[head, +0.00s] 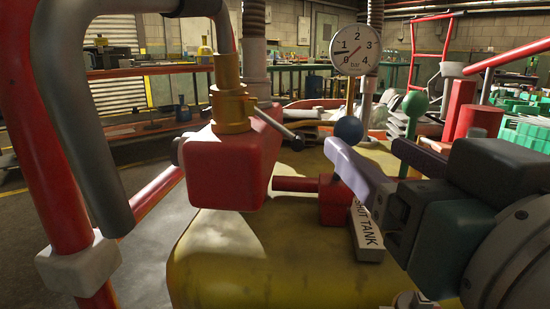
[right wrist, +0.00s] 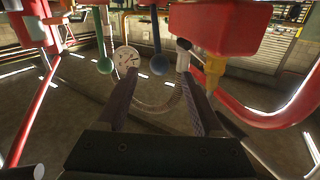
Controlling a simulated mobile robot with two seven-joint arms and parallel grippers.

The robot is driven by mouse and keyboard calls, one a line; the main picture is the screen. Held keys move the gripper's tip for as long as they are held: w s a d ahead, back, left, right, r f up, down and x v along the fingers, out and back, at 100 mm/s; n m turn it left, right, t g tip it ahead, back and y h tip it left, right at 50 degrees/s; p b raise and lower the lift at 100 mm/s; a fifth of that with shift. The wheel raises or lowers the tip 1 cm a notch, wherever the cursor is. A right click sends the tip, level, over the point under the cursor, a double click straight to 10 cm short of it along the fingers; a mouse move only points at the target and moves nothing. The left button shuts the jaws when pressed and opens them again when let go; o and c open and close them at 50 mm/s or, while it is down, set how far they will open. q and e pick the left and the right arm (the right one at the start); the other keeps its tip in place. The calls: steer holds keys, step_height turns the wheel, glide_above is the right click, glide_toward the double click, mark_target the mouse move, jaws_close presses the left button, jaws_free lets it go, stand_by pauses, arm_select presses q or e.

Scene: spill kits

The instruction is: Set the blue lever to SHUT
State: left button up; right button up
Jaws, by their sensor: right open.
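The blue lever's round knob (head: 349,130) stands above a red valve body (head: 333,205); its stem is mostly hidden behind my finger. A pale label plate (head: 366,230) reading SHUT and TANK sits in front of the valve. My right gripper (head: 368,150) reaches in from the right, open, its near finger's tip just below the blue knob. In the right wrist view, which looks upside down, the blue knob (right wrist: 159,65) lies between and slightly beyond the tips of the open right gripper (right wrist: 158,76). Nothing is held. My left gripper is out of view.
A green-knobbed lever (head: 415,103) stands just right of the blue one. A pressure gauge (head: 354,50) is behind it. A red box with a brass fitting (head: 233,107) and a grey bent pipe (head: 75,120) stand left. A yellow tank (head: 230,260) lies below.

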steer(key=shift+w+a, duration=0.1)
steer(key=shift+w, duration=0.15)
steer(key=w+a+b, duration=0.1)
steer(key=w, duration=0.8)
steer(key=shift+w, duration=0.15)
jaws_close()
stand_by(1.1)
